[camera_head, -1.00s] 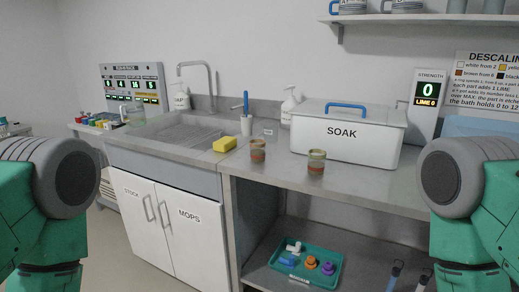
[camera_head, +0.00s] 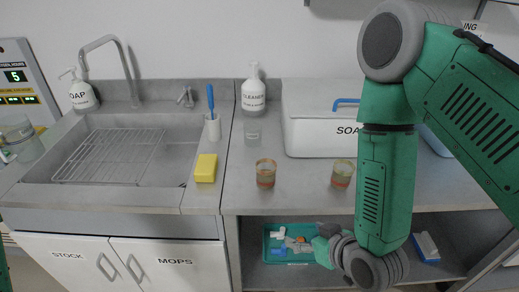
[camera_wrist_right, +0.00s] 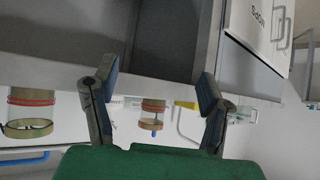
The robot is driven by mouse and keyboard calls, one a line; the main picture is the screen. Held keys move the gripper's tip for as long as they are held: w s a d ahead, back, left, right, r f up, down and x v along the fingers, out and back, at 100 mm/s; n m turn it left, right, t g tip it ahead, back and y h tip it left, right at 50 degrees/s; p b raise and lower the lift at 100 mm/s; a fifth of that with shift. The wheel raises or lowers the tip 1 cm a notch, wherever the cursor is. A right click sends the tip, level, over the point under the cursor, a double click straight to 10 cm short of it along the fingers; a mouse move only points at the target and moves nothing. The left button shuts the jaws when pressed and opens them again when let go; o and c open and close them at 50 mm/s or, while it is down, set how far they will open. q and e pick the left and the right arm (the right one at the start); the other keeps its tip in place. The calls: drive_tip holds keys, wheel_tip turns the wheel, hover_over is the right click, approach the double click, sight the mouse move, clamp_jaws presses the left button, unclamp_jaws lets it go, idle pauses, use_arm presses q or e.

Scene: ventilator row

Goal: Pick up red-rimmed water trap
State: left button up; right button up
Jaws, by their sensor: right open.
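No part clearly reads as a red-rimmed water trap. Two clear cups with reddish bands stand upright on the counter: a left cup (camera_head: 265,174) and a right cup (camera_head: 343,174). Their rims look brownish. Both show upside down in the right wrist view, the right cup (camera_wrist_right: 30,105) larger and the left cup (camera_wrist_right: 153,106) between the fingers. My right gripper (camera_head: 301,243) shows small, overlapping the tray in the picture. In the wrist view it (camera_wrist_right: 157,70) is open and empty, apart from both cups. My left gripper is out of view.
A teal tray (camera_head: 268,254) with small coloured parts lies on the lower shelf. A white SOAK tub (camera_head: 310,136) stands behind the cups. A yellow sponge (camera_head: 206,168), cleaner bottle (camera_head: 253,92) and sink (camera_head: 165,165) are to the left. The counter's front edge is clear.

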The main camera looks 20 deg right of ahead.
sight(272, 180)
drive_tip(key=w+r+t+p, duration=0.3)
drive_tip(key=w+r, duration=0.1)
drive_tip(key=r, duration=0.5)
drive_tip(key=w+a, duration=0.1)
drive_tip(key=w, duration=0.1)
drive_tip(key=w+a+f, duration=0.1)
drive_tip(key=w, duration=0.2)
drive_tip(key=w+a+f, duration=0.1)
drive_tip(key=w+a, duration=0.1)
drive_tip(key=shift+w, duration=0.2)
drive_tip(key=shift+w+f, duration=0.15)
drive_tip(key=shift+w, duration=0.1)
drive_tip(key=shift+w+d+f, duration=0.1)
drive_tip(key=shift+w+d, duration=0.05)
drive_tip(key=p+x, duration=0.1)
drive_tip(key=x, duration=0.3)
drive_tip(key=shift+w+d, duration=0.1)
drive_tip(key=shift+w, duration=0.1)
drive_tip(key=shift+w+a, duration=0.2)
drive_tip(key=shift+w, duration=0.05)
drive_tip(key=shift+a, duration=0.45)
drive_tip(key=shift+c, duration=0.8)
drive_tip(key=c, duration=1.1)
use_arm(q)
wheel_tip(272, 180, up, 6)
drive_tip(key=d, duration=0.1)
use_arm(e)
drive_tip(key=shift+d, duration=0.45)
drive_tip(key=shift+c, duration=0.2)
